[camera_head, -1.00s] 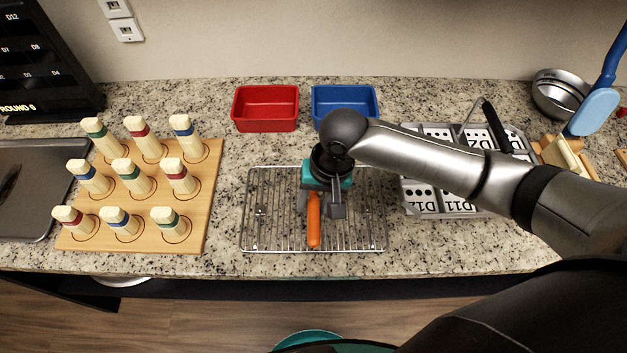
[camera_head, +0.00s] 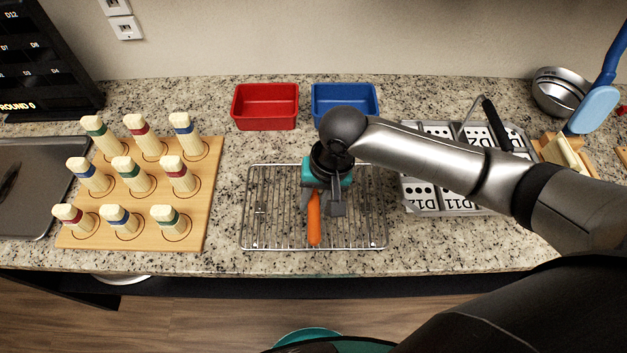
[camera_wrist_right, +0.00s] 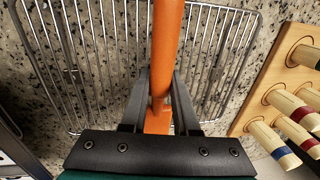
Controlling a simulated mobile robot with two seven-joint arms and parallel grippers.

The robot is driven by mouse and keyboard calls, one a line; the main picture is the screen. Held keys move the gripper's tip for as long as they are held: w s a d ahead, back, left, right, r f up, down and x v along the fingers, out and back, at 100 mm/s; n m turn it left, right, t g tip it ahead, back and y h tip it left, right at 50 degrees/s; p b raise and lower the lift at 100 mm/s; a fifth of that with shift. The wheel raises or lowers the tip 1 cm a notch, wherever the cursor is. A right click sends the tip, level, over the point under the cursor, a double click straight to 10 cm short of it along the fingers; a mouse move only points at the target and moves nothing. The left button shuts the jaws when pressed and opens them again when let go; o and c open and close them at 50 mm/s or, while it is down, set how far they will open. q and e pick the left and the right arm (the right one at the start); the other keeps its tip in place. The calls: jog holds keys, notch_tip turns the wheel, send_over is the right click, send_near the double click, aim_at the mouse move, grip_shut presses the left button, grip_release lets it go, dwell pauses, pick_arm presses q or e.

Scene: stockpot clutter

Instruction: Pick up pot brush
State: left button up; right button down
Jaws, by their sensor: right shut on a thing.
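An orange handle (camera_head: 314,225), which I take to be the pot brush, is at the wire rack (camera_head: 270,240) in the middle of the counter. My right gripper (camera_head: 321,203) points down over the rack and is shut on this handle. In the right wrist view the orange handle (camera_wrist_right: 167,45) runs between the two grey fingers (camera_wrist_right: 160,95). No bristles show, and the far end of the handle is cut off by the wrist view's edge. I cannot tell whether it touches the rack. My left gripper is not in view.
Red (camera_head: 265,107) and blue (camera_head: 345,103) bins stand behind the rack. A board (camera_head: 200,200) with several pegs is to the left. A grey tray (camera_head: 440,210) with labelled cells, a blue-handled tool (camera_head: 596,105) and metal bowls (camera_head: 562,92) are to the right.

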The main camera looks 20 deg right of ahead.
aim_at(314, 199)
notch_tip(314, 199, up, 20)
jog(key=p, duration=0.5)
jog(key=c, duration=1.3)
grip_release()
grip_shut()
jog(key=shift+f, duration=0.1)
